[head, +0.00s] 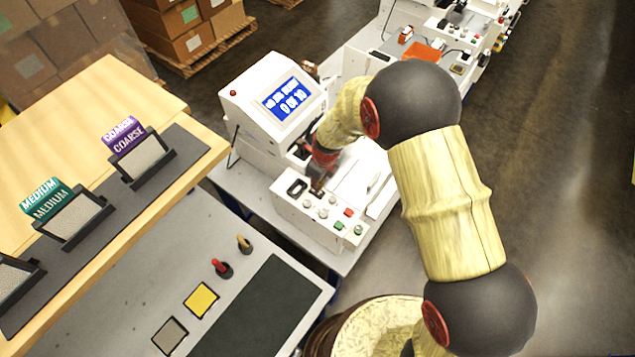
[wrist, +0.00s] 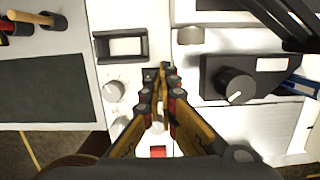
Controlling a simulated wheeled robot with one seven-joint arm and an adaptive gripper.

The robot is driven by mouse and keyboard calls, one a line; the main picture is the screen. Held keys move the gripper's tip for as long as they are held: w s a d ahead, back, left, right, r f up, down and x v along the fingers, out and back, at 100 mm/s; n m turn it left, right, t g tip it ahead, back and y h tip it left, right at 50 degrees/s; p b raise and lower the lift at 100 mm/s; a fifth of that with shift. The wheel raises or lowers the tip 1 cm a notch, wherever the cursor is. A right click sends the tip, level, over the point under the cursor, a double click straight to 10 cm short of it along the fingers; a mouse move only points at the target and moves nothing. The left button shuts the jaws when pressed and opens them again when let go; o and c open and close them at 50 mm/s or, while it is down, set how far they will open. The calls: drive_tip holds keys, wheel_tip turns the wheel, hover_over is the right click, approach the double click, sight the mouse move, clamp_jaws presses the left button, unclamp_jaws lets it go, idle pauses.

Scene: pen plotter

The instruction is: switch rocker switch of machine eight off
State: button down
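A white pen-plotter machine (head: 262,100) with a tilted blue screen stands at centre in the head view; I cannot read a machine number on it. Its front control panel (head: 318,222) carries a black-framed rocker switch (head: 296,187) at the left end. In the wrist view the rocker switch (wrist: 121,46) lies up and left of my fingertips; its on or off position is unclear. My gripper (wrist: 161,75) has its fingertips together and empty, over the panel beside the switch. In the head view my gripper (head: 317,186) is just right of the switch, apart from it.
White knobs and red and green buttons (head: 348,212) sit on the same panel. A black knob (wrist: 236,86) is right of my fingers. A grey bench with a yellow pad (head: 201,299) and a wooden rack of sanding blocks (head: 139,155) stand left. More machines stand behind.

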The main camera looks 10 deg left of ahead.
sight(322, 192)
drive_tip(key=shift+s+a+f+p, duration=0.1)
drive_tip(key=shift+s+f+p, duration=0.2)
drive_tip(key=shift+f, duration=0.15)
drive_tip(key=shift+a+f, duration=0.1)
drive_tip(key=shift+f, duration=0.1)
drive_tip(key=shift+s+d, duration=0.35)
drive_tip(key=shift+d, duration=0.05)
drive_tip(key=shift+s+d, duration=0.2)
drive_tip(key=shift+d, duration=0.05)
drive_tip(key=shift+r, duration=0.1)
drive_tip(key=shift+w+r, duration=0.15)
drive_tip(key=shift+r, duration=0.15)
wheel_tip(322, 192, up, 12)
drive_tip(key=d, duration=0.1)
